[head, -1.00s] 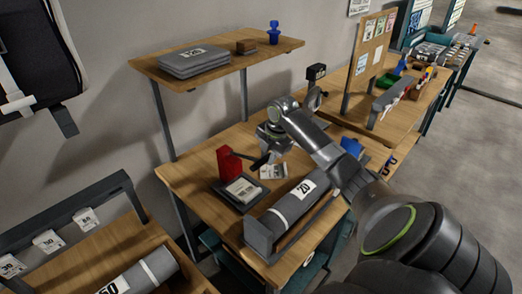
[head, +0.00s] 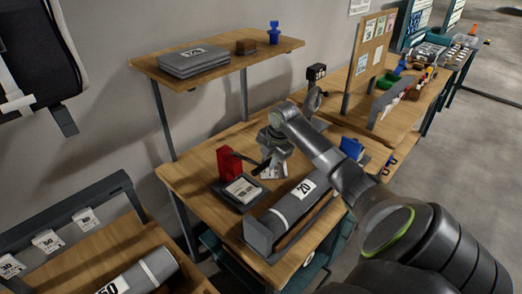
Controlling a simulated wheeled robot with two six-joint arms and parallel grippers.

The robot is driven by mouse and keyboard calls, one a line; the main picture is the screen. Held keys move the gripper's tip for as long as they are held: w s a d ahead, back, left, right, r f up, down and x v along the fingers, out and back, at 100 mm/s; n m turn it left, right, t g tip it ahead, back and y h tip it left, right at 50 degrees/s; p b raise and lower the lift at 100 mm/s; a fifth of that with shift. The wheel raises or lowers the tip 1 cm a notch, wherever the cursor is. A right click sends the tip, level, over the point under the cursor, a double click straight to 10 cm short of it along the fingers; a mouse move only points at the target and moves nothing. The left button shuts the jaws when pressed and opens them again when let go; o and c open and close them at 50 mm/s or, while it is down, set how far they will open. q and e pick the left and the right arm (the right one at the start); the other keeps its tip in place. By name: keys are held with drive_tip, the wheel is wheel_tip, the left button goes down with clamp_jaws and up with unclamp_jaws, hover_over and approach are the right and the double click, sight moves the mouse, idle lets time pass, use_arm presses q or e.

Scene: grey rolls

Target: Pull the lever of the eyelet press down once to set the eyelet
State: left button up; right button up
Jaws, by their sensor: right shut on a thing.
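The eyelet press is a red upright block (head: 229,164) on the wooden bench, with a dark grey base (head: 246,207) in front of it carrying a white printed sheet (head: 242,189). Its dark lever (head: 245,157) reaches from the top of the red block to the right. My right gripper (head: 263,169) comes down from above and is shut on the lever's outer end. The fingertips are small and dark, so the exact contact is hard to see. My left gripper is not in view.
A grey roll labelled 20 (head: 290,208) lies in a holder just right of the press. A white card (head: 275,172) lies beside the gripper. A shelf (head: 228,68) with grey sheets stands above the bench's back. A blue object (head: 351,147) stands farther right.

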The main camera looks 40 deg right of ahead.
drive_tip(key=shift+s+f, duration=0.15)
drive_tip(key=shift+f, duration=0.75)
